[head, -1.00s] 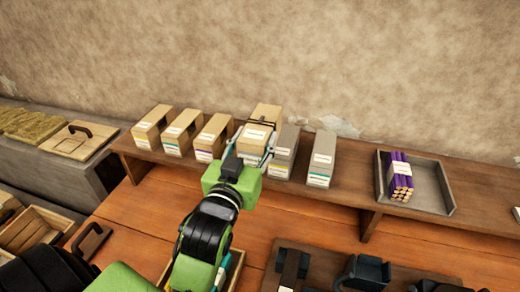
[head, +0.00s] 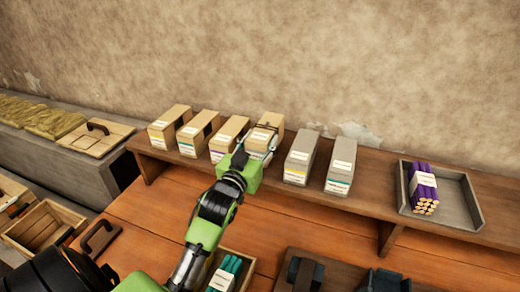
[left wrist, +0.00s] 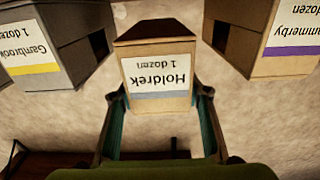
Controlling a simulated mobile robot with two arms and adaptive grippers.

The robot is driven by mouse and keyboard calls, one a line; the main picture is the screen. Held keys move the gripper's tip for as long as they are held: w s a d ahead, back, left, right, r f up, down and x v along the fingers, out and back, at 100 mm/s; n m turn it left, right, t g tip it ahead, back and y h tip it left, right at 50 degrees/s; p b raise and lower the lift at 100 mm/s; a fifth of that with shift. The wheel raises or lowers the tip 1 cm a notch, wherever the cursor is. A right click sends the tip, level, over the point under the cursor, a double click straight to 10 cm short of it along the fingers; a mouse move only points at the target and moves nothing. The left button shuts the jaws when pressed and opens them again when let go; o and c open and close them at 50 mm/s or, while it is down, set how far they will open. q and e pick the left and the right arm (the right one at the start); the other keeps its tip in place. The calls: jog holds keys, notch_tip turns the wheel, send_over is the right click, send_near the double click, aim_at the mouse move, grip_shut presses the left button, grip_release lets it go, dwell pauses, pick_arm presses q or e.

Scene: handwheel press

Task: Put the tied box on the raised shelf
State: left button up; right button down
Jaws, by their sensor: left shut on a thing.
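The tied box (head: 266,130) is tan with a dark band and a white label. My left gripper (head: 258,150) is shut on it, with one finger on each side. The box is at the raised shelf (head: 375,195), in the row between a tan purple-striped box (head: 230,137) and a grey box (head: 300,158). Its lower part is behind the gripper, so I cannot tell whether it rests on the shelf. In the left wrist view the held box (left wrist: 158,70) shows its "Holdrek" label upside down between the fingers. My right gripper is out of view.
Two more tan boxes (head: 200,132) stand left in the row, and another grey box (head: 341,165) stands right. A grey tray (head: 465,200) holds purple-wrapped sticks (head: 423,188). Bare shelf lies between them. The wall (head: 300,60) is close behind.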

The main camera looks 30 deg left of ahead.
aim_at(256, 156)
pick_arm(q)
notch_tip(256, 156, down, 3)
jog(key=shift+w+a+f, duration=0.1)
jog(key=shift+a, duration=0.05)
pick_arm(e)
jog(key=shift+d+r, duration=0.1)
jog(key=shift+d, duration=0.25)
pick_arm(q)
jog(key=shift+f, duration=0.1)
jog(key=o, duration=1.1)
jog(key=shift+f, duration=0.15)
jog(key=shift+b+v, duration=1.4)
jog(key=shift+v, duration=4.7)
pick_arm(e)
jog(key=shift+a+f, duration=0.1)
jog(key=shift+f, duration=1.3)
